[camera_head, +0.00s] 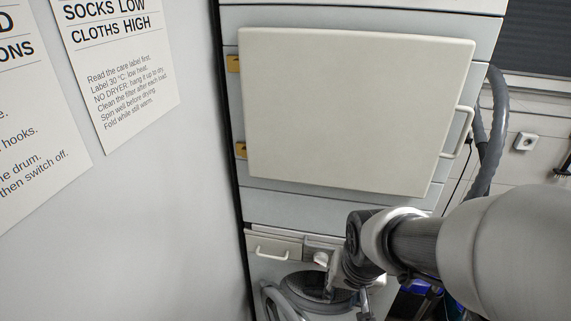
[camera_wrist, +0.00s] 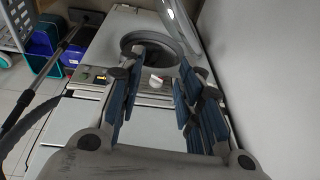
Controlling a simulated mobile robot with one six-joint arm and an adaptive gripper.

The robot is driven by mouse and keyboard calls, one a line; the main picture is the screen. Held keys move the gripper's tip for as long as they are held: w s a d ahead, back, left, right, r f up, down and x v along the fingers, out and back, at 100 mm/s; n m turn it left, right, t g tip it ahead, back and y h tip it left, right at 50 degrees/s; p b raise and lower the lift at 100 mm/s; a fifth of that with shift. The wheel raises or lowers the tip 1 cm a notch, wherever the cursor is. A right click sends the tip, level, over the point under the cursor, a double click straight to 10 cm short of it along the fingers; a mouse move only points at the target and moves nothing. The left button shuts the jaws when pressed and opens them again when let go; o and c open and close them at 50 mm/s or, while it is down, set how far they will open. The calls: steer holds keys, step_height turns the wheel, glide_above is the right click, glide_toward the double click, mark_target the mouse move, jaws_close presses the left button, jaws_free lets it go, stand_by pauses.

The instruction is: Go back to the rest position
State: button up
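My gripper shows in the wrist view (camera_wrist: 162,62) with its two blue-padded fingers apart and nothing between them. In the head view my arm reaches down from the right, and the gripper is mostly hidden by the arm. The upper dryer's pale square door (camera_head: 350,110) has brass hinges at left and a handle (camera_head: 462,132) at right; it seems to stand slightly proud of the front. Below is the lower machine, with a drawer (camera_head: 272,249) and a round opening (camera_wrist: 158,45). A white knob (camera_wrist: 155,82) on its panel appears between my fingers, beyond them.
The lower machine's round door ring (camera_head: 283,303) stands open at left. A grey wall with printed signs (camera_head: 118,65) is close on the left. A grey hose (camera_head: 492,130) runs down the right side. A basket (camera_wrist: 18,22) and blue bins (camera_wrist: 42,45) stand on the floor beside the machine.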

steer(key=s+d+r+n+t, duration=0.1)
steer(key=s+d+r+n, duration=0.1)
steer(key=s+r, duration=0.8)
steer(key=s, duration=0.3)
steer(key=shift+d+r+n, duration=0.2)
steer(key=shift+r+n, duration=0.1)
steer(key=shift+r, duration=0.05)
steer(key=shift+c, duration=0.2)
